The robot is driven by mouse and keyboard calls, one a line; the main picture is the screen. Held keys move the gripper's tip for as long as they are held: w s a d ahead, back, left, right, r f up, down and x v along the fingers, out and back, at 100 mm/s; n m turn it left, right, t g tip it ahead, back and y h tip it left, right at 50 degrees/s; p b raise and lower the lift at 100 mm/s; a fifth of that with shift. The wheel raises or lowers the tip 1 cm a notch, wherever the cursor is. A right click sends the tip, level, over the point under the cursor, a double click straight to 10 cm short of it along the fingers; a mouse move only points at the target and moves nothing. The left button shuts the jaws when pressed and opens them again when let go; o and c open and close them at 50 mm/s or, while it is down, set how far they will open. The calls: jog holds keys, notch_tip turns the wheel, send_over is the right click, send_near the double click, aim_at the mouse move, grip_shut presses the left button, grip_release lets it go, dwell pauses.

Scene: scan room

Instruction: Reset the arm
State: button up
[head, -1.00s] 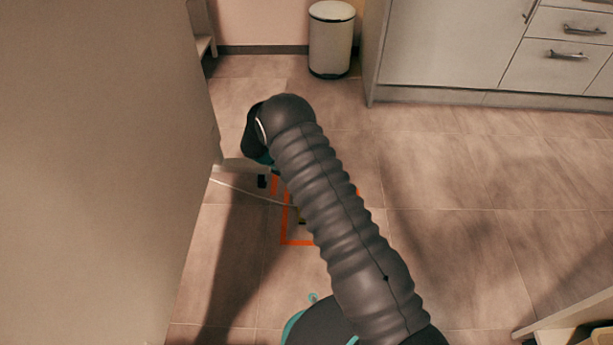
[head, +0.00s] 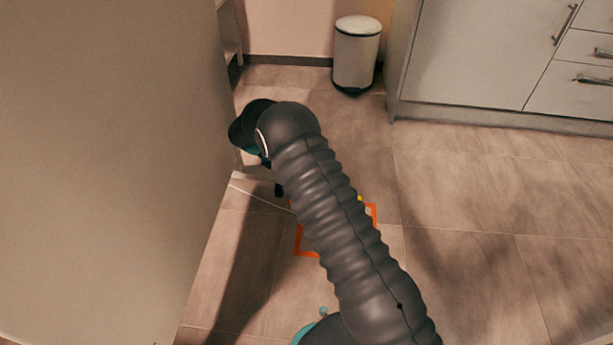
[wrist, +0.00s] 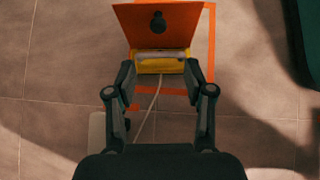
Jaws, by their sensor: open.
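My arm (head: 335,215) reaches forward and down over the floor in the head view, bent at its far joint. My gripper (wrist: 160,80) shows in the wrist view with its two dark fingers spread apart. A yellow and orange object (wrist: 162,62) with an orange panel and a black knob lies beyond and between the fingertips. I cannot tell how far below the fingers it is, and I see no grip on it. In the head view my arm hides most of the gripper and this object.
An orange outline (head: 299,242) marks the floor under my arm. A thin pale cable (head: 262,197) runs there. A large grey panel (head: 110,150) stands close at left. A white bin (head: 356,55) and grey cabinets (head: 490,55) stand at the back. Floor at right is clear.

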dwell(0.6)
jog(key=s+f+m+g+y, duration=0.1)
jog(key=s+f+m+y, duration=0.1)
jog(key=s+m, duration=0.35)
jog(key=s+d+r+m+t+y+p, duration=0.2)
jog(key=s+d+r+m, duration=0.2)
jog(key=s+r, duration=0.6)
jog(key=s+d+r+m+t+y+p, duration=0.2)
jog(key=s+d+r, duration=0.5)
jog(key=r, duration=1.1)
jog(key=s+d+r+m+t+y+p, duration=0.2)
jog(key=s+d+r+m, duration=0.4)
jog(key=s+r, duration=0.8)
jog(key=shift+s+d+t+y+p, duration=0.4)
jog(key=shift+y+p, duration=0.1)
jog(key=shift+p, duration=0.2)
jog(key=shift+r, duration=0.1)
